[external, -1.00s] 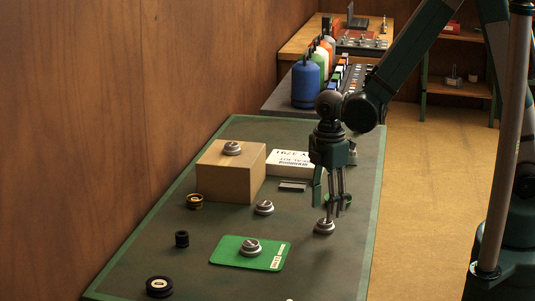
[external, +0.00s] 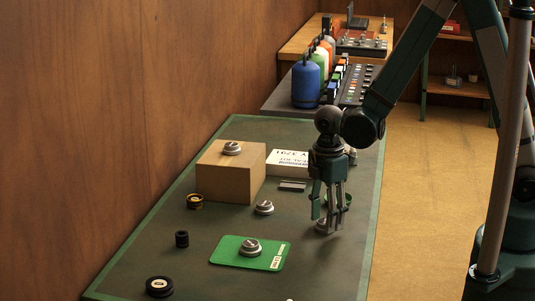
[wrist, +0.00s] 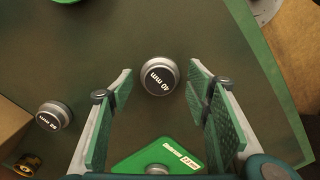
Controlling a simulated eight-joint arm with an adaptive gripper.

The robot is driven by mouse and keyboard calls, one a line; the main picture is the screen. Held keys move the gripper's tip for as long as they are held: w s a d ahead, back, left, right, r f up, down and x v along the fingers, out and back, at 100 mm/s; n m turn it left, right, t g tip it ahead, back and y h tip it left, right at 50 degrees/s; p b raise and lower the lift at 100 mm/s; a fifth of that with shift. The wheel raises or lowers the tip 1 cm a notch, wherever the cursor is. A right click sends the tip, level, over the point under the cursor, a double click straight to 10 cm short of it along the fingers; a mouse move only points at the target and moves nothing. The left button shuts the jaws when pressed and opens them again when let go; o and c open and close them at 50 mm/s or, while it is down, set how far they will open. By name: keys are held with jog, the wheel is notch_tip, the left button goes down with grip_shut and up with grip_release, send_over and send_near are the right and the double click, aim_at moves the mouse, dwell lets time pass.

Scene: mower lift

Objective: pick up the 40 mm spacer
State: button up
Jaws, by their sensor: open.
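The 40 mm spacer (wrist: 159,76) is a grey round disc with a dark top reading "40 mm". In the wrist view it lies between and just beyond my open fingertips (wrist: 159,86), with a gap on each side. In the external view the spacer (external: 323,225) sits on the dark green bench top, partly hidden by the fingers. My gripper (external: 325,218) points down over it, its fingertips low, around the spacer's height. I cannot tell from this view whether they touch it.
A similar spacer (external: 264,207) lies to the left. Another stands on a green card (external: 278,250) nearer the camera, and one on a cardboard box (external: 225,180). A white box (external: 285,163) lies behind.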

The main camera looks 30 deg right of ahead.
jog(key=c, duration=1.1)
jog(key=shift+c, duration=0.2)
jog(key=shift+r, duration=0.1)
jog(key=shift+c, duration=0.2)
notch_tip(320, 180, up, 10)
jog(key=p, duration=0.1)
jog(key=shift+p, duration=0.4)
